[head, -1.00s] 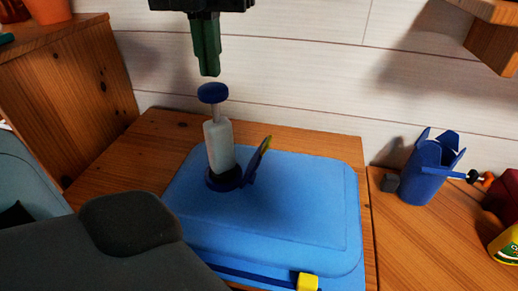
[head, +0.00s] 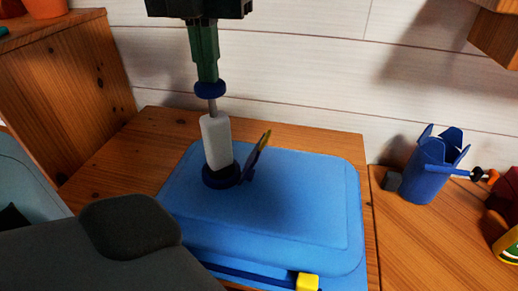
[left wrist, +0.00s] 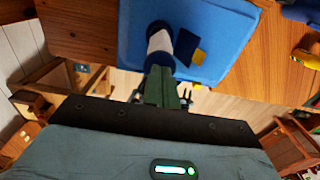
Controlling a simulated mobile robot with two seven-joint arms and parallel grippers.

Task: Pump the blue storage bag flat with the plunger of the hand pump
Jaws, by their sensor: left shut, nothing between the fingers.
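The blue storage bag (head: 290,205) lies puffed up on a wooden surface. The hand pump's pale body (head: 216,140) stands on the round dark-blue valve on the bag, leaning slightly. Its blue plunger knob (head: 210,89) is up, with a short grey rod showing below it. My left gripper (head: 208,79), with green fingers, is shut and empty, its tips right at the knob's top and seemingly touching it. In the left wrist view the fingers (left wrist: 160,72) point at the knob, with the pump and bag beyond. My right gripper is not in view.
A valve flap (head: 258,156) stands open beside the pump. A yellow slider (head: 307,282) sits on the bag's front edge. A blue cup-like holder (head: 428,172) stands at the right, near a red object. A wooden cabinet (head: 70,95) rises at the left.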

